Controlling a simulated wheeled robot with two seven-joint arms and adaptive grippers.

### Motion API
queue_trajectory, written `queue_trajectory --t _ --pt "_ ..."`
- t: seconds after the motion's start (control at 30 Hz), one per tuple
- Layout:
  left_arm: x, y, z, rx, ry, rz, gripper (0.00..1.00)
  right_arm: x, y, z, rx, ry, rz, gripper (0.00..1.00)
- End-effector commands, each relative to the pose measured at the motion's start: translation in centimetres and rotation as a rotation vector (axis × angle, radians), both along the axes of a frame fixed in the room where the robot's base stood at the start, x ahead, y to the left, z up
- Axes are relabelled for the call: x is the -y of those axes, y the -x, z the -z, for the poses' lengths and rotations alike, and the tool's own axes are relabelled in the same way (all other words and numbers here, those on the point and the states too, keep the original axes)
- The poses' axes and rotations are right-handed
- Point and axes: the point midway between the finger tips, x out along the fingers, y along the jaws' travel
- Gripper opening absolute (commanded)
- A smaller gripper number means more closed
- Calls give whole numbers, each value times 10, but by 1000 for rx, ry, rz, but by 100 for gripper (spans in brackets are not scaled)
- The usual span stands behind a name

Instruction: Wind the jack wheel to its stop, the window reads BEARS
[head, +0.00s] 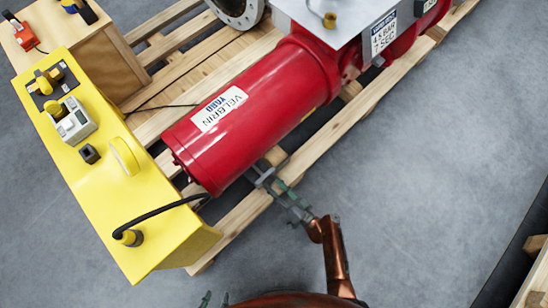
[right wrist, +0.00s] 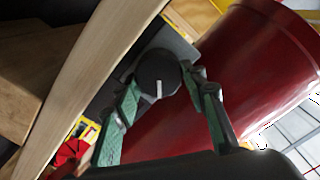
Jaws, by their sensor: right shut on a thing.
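My right gripper (head: 262,178) reaches in beside the lower side of the red actuator cylinder (head: 262,88), near the pallet edge. In the right wrist view its fingers (right wrist: 165,82) are shut on a dark round wheel (right wrist: 157,68) with a white mark on its face, which I take to be the jack wheel. In the head view the wheel is hard to make out by the gripper and cylinder. No window reading BEARS can be read in either view.
The cylinder lies on a wooden pallet (head: 335,132). A yellow bench (head: 100,195) with a black hose and several small items stands at left, beside a wooden box (head: 107,62). Open grey floor (head: 430,170) lies at right. Another wooden piece (head: 537,275) is at lower right.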

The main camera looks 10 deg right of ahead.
Motion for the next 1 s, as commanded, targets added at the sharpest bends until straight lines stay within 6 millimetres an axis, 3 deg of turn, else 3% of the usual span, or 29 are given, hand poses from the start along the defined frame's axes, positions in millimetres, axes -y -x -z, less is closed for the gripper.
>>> queue_trajectory --t 0.17,0.2,0.4,1.0 --pt "0 0 0 0 0 0 40 -1 2 2 -3 1 -3 15" --pt "0 0 0 0 0 0 40 -1 2 2 -3 1 -3 42" --pt "0 0 0 0 0 0 40 -1 1 1 -1 1 -1 56" --pt "0 0 0 -1 0 0 40 0 0 0 2 5 -1 57"
